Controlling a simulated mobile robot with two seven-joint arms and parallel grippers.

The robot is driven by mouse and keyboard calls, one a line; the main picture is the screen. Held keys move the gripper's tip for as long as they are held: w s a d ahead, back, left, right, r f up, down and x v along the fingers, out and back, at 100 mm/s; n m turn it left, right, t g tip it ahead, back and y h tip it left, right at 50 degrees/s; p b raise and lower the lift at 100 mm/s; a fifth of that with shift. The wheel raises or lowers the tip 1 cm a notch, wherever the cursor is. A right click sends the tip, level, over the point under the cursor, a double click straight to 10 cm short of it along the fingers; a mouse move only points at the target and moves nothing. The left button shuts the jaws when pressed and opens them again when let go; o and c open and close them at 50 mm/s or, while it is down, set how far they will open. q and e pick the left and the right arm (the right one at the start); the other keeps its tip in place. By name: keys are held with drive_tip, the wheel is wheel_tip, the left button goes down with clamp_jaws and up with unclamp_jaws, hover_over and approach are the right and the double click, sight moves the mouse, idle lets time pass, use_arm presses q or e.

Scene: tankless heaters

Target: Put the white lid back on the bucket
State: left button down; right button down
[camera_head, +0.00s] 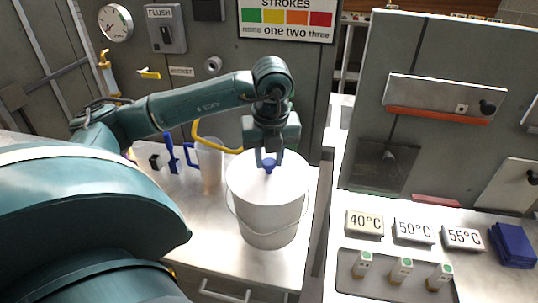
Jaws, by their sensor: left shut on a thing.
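The white bucket (270,222) stands upright on the metal counter, with a thin wire handle hanging at its side. The white lid (250,180) is over the bucket's mouth and looks about level. From this angle I cannot tell whether it is fully seated on the rim or just above it. My left gripper (269,163) points down and is shut on the blue knob (269,166) in the middle of the lid. My right gripper is not in view.
A clear pitcher (209,166) with a blue handle stands close left of the bucket, beside a blue upright tool (172,153). A yellow hose (215,139) runs behind. Temperature signs (414,231) and small bottles (401,270) are on the right counter.

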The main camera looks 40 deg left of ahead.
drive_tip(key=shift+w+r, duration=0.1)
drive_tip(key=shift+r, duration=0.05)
use_arm(q)
drive_tip(key=c, duration=1.4)
unclamp_jaws()
drive_tip(key=shift+c, duration=0.2)
drive_tip(key=o, duration=0.4)
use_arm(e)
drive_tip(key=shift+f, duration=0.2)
use_arm(q)
drive_tip(key=shift+o, duration=0.2)
drive_tip(key=shift+r, duration=0.1)
wheel_tip(320, 180, up, 13)
drive_tip(key=s+d+p, duration=0.1)
drive_tip(key=p, duration=0.1)
drive_tip(key=shift+d+p, duration=0.3)
drive_tip(key=shift+p, duration=0.05)
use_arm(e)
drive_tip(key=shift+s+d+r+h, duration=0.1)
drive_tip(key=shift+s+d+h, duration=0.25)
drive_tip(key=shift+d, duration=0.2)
use_arm(q)
drive_tip(key=shift+s, duration=0.1)
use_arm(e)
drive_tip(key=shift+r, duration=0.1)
